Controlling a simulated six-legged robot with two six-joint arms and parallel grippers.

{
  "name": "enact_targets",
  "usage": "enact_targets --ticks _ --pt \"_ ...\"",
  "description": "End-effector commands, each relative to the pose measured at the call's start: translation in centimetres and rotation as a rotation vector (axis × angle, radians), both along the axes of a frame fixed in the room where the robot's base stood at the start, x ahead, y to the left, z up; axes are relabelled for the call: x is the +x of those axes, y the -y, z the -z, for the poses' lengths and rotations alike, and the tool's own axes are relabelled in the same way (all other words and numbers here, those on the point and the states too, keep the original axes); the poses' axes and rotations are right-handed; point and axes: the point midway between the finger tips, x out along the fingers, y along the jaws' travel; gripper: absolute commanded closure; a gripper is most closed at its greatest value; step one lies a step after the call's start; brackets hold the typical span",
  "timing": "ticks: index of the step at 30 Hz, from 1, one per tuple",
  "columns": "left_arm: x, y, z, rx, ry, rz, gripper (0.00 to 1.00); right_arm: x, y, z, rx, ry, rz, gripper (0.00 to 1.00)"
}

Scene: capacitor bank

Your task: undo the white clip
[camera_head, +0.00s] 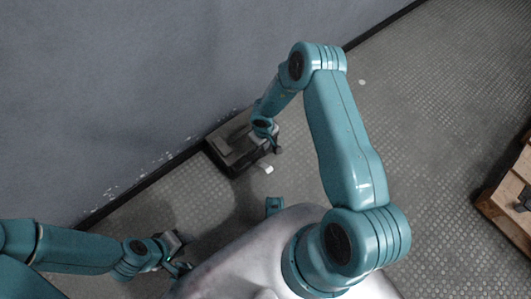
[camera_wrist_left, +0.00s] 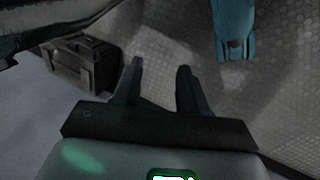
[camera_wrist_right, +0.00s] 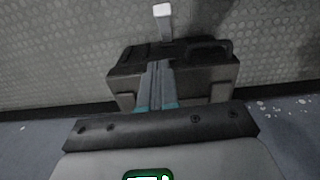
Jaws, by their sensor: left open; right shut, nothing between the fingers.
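The white clip (camera_head: 267,169) shows as a small pale tab at the near side of a dark case (camera_head: 222,160) on the floor by the wall. In the right wrist view, the clip (camera_wrist_right: 162,12) has a pale square end on a narrow grey stem, sticking out past the case's far edge. My right gripper (camera_head: 276,149) is over the case. Its fingers (camera_wrist_right: 157,66) are together and empty, pointing toward the clip's stem; I cannot tell if they touch it. My left gripper (camera_head: 182,264) is low at the left, open and empty, away from the case.
The case has a dark handle (camera_wrist_right: 208,47) beside the clip. The blue-grey wall (camera_head: 120,80) stands right behind the case. A wooden pallet or crate (camera_head: 507,195) is at the far right. The textured floor (camera_head: 430,130) between is mostly clear.

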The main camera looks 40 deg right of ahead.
Motion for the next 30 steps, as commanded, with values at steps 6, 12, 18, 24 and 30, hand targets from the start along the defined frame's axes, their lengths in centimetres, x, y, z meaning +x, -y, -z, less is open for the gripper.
enact_targets --ticks 6,12,18,24,30 --pt "0.0 -0.1 0.9 0.001 -0.001 -0.005 0.57 -0.4 -1.0 1.3 0.023 0.002 0.028 1.00" --pt "0.5 -0.5 3.1 0.004 0.008 -0.022 0.57 -0.6 -1.0 5.6 0.023 0.002 0.028 1.00" --pt "0.9 -0.9 4.9 0.007 0.016 -0.039 0.57 -0.5 -1.0 9.9 0.023 0.003 0.027 1.00" --pt "1.2 -1.1 5.6 0.009 0.020 -0.046 0.57 -2.2 -0.6 11.7 0.021 0.002 0.025 1.00" --pt "1.4 -1.2 5.9 0.010 0.028 -0.049 0.57 -2.9 -0.5 12.4 0.021 0.003 0.026 1.00"
